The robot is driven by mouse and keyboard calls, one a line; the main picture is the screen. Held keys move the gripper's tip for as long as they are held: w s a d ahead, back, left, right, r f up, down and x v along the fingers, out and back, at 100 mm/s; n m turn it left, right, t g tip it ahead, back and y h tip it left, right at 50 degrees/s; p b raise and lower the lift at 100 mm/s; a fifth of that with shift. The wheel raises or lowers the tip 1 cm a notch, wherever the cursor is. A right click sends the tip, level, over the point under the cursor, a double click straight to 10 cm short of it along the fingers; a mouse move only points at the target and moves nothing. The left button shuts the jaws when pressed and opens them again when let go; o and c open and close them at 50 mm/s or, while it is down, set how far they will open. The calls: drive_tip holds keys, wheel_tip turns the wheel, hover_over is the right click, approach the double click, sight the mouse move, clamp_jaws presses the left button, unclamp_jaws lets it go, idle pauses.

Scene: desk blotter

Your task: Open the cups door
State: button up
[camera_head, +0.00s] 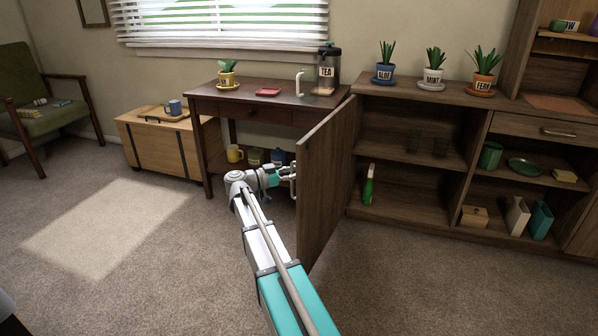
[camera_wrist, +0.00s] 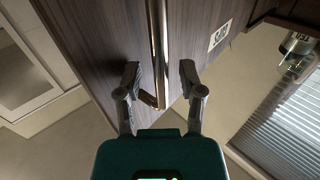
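The cups door (camera_head: 326,185) is a dark wood panel swung wide open from the left side of the cabinet, standing out into the room. In the wrist view the door (camera_wrist: 100,45) carries a shiny bar handle (camera_wrist: 158,40) and a white label (camera_wrist: 220,35), too blurred to read surely. My gripper (camera_head: 284,174) is at the door's outer face, on its left. In the wrist view my gripper's fingers (camera_wrist: 159,76) are spread to either side of the handle's lower end, with gaps between; I cannot tell whether either touches it.
The open compartment (camera_head: 395,190) holds a green spray bottle (camera_head: 368,186) and dark glasses (camera_head: 440,147). A desk (camera_head: 225,100) with a mug (camera_head: 234,154) on its low shelf stands close behind my gripper. Potted plants line the cabinet top (camera_head: 455,95). Carpet (camera_head: 420,285) is clear in front.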

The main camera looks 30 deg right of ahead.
drive_tip(key=shift+a, duration=0.1)
drive_tip(key=w+a, duration=0.2)
drive_tip(key=a, duration=0.9)
drive_tip(key=shift+w+a, duration=0.15)
drive_tip(key=shift+a, duration=0.2)
idle(0.4)
